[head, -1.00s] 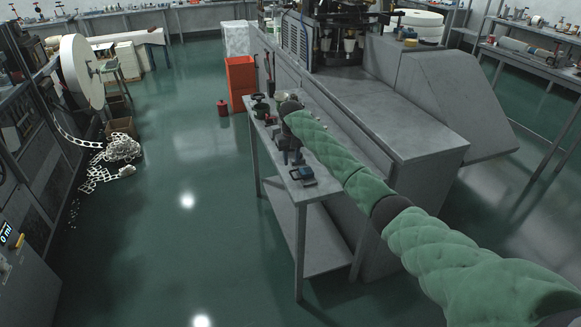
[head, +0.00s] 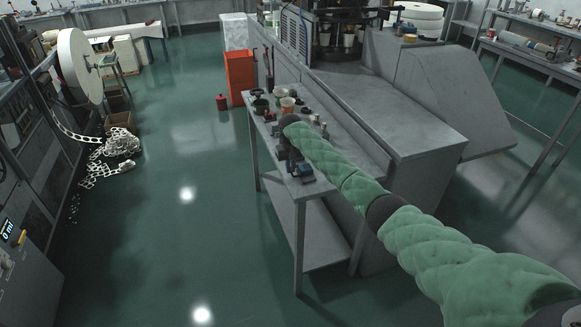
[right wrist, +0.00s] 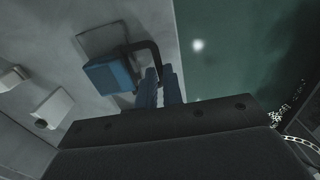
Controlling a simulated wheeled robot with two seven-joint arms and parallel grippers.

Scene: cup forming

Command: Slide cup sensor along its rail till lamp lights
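My right gripper (head: 289,167) is low over the near end of the narrow side table, beside a small blue block with a black bent arm (head: 303,171). In the right wrist view the blue block (right wrist: 109,75) lies left of my fingertips (right wrist: 160,86). Its black arm (right wrist: 146,46) bends down to the fingers and seems to meet them. The fingers are close together; I cannot tell whether they hold the arm. No cup sensor, rail or lamp can be told for certain; the blue block may be the sensor. My left gripper is out of view.
The narrow table (head: 322,182) holds several small cups and tools (head: 275,105) towards its far end. A grey machine (head: 385,100) stands along its right side. The green floor at left is open.

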